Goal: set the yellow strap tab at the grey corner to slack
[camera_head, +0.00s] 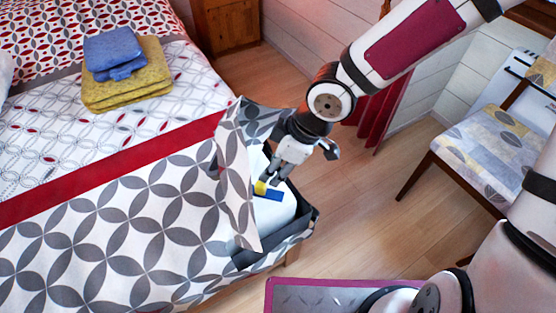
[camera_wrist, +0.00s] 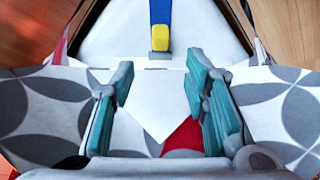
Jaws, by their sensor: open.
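The yellow strap tab (camera_head: 260,187) sits at one end of a blue strap (camera_head: 274,195) on the white mattress side at the grey corner (camera_head: 312,216) of the bed. In the wrist view the yellow tab (camera_wrist: 160,38) is at the top middle, with the blue strap (camera_wrist: 160,10) running up from it. My gripper (camera_head: 271,182) is close to the tab in the head view. In the wrist view its two teal-padded fingers (camera_wrist: 160,95) are open and empty. The tab lies beyond the fingertips, between their lines. I cannot tell whether a finger touches anything.
The patterned bed cover (camera_head: 120,230) is folded back beside the corner. Blue towels (camera_head: 113,52) and yellow towels (camera_head: 130,85) lie stacked on the bed. A chair (camera_head: 490,150) stands at the right. Wooden floor (camera_head: 360,220) is clear between bed and chair.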

